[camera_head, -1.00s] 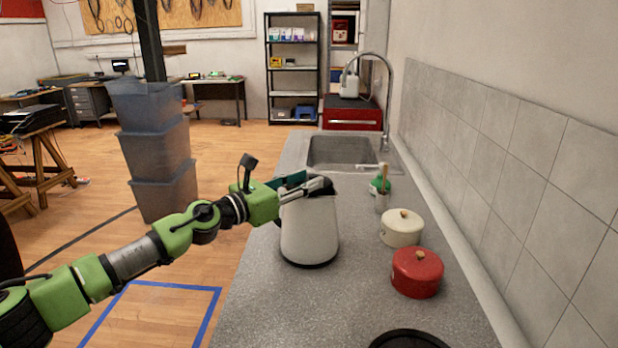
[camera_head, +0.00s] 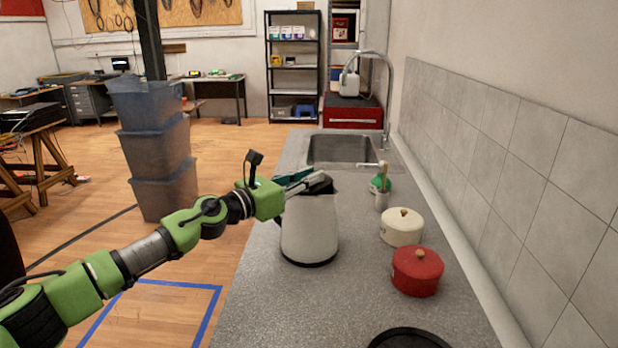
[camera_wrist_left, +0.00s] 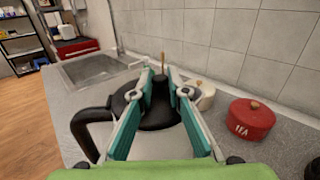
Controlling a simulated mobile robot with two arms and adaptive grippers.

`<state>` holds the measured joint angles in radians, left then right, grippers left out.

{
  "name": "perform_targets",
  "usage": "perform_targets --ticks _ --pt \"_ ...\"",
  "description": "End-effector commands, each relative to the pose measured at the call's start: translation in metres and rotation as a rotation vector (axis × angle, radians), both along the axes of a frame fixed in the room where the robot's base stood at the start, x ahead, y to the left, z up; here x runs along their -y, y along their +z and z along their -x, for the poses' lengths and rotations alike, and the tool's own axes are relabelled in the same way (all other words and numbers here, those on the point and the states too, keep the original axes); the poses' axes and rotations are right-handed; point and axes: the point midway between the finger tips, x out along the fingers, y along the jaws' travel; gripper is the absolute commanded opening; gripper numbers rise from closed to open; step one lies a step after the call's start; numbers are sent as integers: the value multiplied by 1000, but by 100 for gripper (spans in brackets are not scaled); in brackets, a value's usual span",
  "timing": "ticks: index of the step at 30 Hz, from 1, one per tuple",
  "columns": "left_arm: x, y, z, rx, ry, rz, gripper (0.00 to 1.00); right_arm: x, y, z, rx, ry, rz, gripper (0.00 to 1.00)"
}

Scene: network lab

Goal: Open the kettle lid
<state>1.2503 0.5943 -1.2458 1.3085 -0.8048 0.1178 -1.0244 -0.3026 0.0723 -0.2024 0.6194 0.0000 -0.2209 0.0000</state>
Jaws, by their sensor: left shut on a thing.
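The white kettle (camera_head: 309,232) stands upright on the grey counter, left of the pots. Its black lid (camera_head: 320,184) is at the top, partly hidden by my gripper. In the left wrist view the black lid (camera_wrist_left: 158,115) lies between the fingers, and the black handle (camera_wrist_left: 90,130) is to the left. My left gripper (camera_head: 312,177) is at the kettle's top; in the wrist view its fingertips (camera_wrist_left: 160,80) are on either side of the lid's knob, shut on it. I cannot tell how far the lid is raised. My right gripper is not in view.
A cream pot (camera_head: 401,228) and a red pot (camera_head: 417,272) stand right of the kettle. A green bottle (camera_head: 378,183) and a grey cup (camera_head: 382,202) stand behind them. The sink (camera_head: 345,150) is beyond. A black round thing (camera_head: 408,339) lies at the front. The counter's front left is clear.

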Motion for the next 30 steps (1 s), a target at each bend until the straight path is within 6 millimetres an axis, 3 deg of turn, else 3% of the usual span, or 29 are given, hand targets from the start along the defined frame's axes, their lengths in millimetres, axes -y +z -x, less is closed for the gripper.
perform_targets --ticks 8,30 --pt "-4 11 -3 -88 0 130 0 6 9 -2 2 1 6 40" --pt "-36 46 -25 -472 0 705 0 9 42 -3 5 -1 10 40"
